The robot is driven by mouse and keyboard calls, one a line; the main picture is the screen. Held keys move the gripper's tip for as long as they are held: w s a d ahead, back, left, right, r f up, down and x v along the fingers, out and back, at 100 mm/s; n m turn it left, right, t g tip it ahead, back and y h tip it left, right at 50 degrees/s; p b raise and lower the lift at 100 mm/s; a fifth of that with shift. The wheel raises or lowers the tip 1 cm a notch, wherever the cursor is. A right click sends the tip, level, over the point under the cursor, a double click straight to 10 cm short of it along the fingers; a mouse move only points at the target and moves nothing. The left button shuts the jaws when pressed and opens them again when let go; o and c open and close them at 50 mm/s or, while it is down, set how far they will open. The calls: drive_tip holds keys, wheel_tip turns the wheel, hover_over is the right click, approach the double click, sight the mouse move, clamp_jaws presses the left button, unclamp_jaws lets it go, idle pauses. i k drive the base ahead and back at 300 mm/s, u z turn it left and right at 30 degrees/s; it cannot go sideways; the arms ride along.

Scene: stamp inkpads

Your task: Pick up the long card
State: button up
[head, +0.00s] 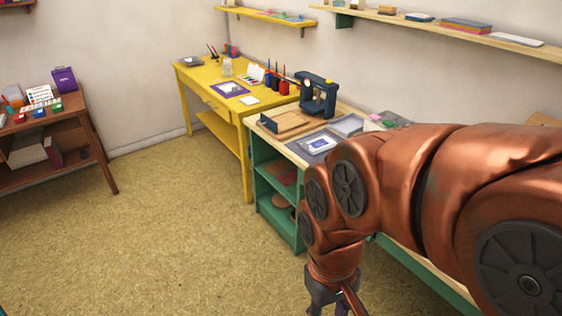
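I cannot tell for sure which thing is the long card. A long, pale, flat piece (515,40) lies on the upper right wall shelf, and a narrow lettered strip (41,106) stands on the brown table at the left. Both are small and far off in the head view. My gripper (328,302) hangs at the bottom edge, low in front of the green bench, and is partly cut off. Its fingertips are not clearly seen, and I see nothing held in it. Neither piece is near it.
A yellow desk (196,79) with pens and pads stands at the back. A green bench (268,212) with a wooden top adjoins it; a dark blue press (318,94) stands on it. My copper arm hides much of the bench. The carpet (150,240) at left is clear.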

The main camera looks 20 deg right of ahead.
sight(317, 145)
drive_tip(key=u, duration=0.95)
drive_tip(key=i, duration=1.55)
drive_tip(key=z, duration=1.25)
drive_tip(key=i, duration=0.75)
drive_tip(key=z, duration=0.85)
